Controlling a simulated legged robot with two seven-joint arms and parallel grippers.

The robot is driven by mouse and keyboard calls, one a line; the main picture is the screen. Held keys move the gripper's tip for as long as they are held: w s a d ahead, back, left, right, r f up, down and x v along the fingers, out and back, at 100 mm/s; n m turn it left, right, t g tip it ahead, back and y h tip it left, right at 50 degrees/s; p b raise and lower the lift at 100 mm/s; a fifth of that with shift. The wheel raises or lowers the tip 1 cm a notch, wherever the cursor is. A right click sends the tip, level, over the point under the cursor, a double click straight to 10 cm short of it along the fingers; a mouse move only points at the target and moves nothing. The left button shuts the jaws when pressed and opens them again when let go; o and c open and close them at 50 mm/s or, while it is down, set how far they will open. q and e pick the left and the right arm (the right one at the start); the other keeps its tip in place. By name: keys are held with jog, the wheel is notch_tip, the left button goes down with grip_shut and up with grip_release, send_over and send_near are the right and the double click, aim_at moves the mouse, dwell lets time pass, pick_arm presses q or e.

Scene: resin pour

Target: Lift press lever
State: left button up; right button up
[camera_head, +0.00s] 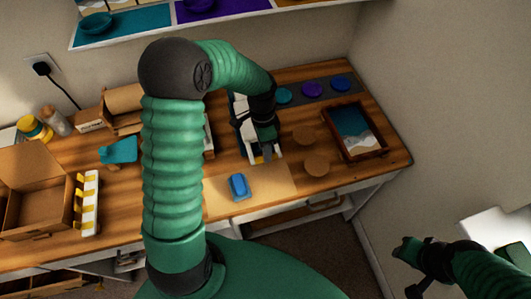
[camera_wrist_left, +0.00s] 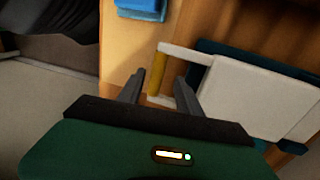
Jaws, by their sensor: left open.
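The press (camera_head: 244,124) stands on the workbench, partly hidden behind my left arm and gripper. In the left wrist view its white plate (camera_wrist_left: 260,98) lies over a dark teal base, and white arms carry a yellow lever bar (camera_wrist_left: 158,74). My left gripper (camera_head: 266,153) is over the front end of the press. In the left wrist view its two fingers (camera_wrist_left: 158,92) are apart, with the yellow bar between or just beyond the tips; contact is not clear. My right gripper (camera_head: 418,268) hangs at the lower right, away from the bench; its jaw opening is unclear.
A blue block (camera_head: 239,187) lies on a pale mat (camera_head: 270,190) in front of the press. Round brown coasters (camera_head: 317,165) and a framed tray (camera_head: 354,130) stand to the right. Blue and purple pots sit behind. An open cardboard box (camera_head: 38,190) is at left.

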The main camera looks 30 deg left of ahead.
pick_arm(q)
jog(key=shift+s+d+f, duration=0.1)
jog(key=shift+s+f, duration=0.05)
jog(key=shift+f, duration=0.35)
jog(key=shift+s+d+f, duration=0.1)
jog(key=shift+s+f, duration=0.05)
jog(key=shift+f, duration=0.3)
jog(key=shift+w+d+f, duration=0.1)
jog(key=shift+f, duration=0.1)
grip_shut()
jog(key=shift+r, duration=0.1)
dwell(0.4)
